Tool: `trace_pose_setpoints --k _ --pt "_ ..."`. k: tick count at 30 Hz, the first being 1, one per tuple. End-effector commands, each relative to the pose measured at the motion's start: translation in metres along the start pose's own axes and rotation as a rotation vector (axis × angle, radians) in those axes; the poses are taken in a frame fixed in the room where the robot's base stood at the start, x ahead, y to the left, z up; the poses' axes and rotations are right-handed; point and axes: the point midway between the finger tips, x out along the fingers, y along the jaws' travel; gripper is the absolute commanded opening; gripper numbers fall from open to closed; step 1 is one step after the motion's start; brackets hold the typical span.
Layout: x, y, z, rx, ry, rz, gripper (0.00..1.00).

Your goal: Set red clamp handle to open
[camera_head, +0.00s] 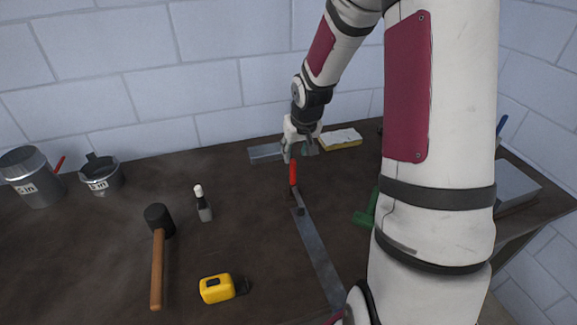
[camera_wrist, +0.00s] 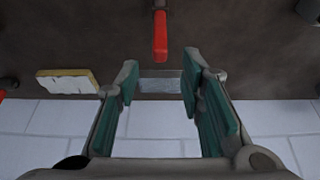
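The red clamp handle (camera_head: 292,173) stands upright at the far end of a long flat metal strip (camera_head: 318,254) on the dark table. In the wrist view the red handle (camera_wrist: 160,37) hangs from the top middle, beyond the fingertips. My gripper (camera_head: 302,149) is just behind and above the handle in the head view. In the wrist view my gripper (camera_wrist: 160,86) has its green-padded fingers spread apart with nothing between them. The handle looks clear of the fingers. The clamp's base is partly hidden.
A metal piece (camera_head: 264,152) and a yellow-white sponge-like block (camera_head: 341,138) lie near the back wall. A green object (camera_head: 366,212) is partly behind my arm.

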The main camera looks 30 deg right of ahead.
Motion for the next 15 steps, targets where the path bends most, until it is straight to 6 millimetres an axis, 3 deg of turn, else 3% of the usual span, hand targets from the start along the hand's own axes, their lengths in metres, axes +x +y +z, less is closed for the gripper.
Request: trace_pose_setpoints --k 9,15 --pt "0.063 -0.001 0.001 -0.001 -0.003 -0.001 0.35" --pt "0.087 0.0 0.0 -0.001 -0.002 0.0 0.35"
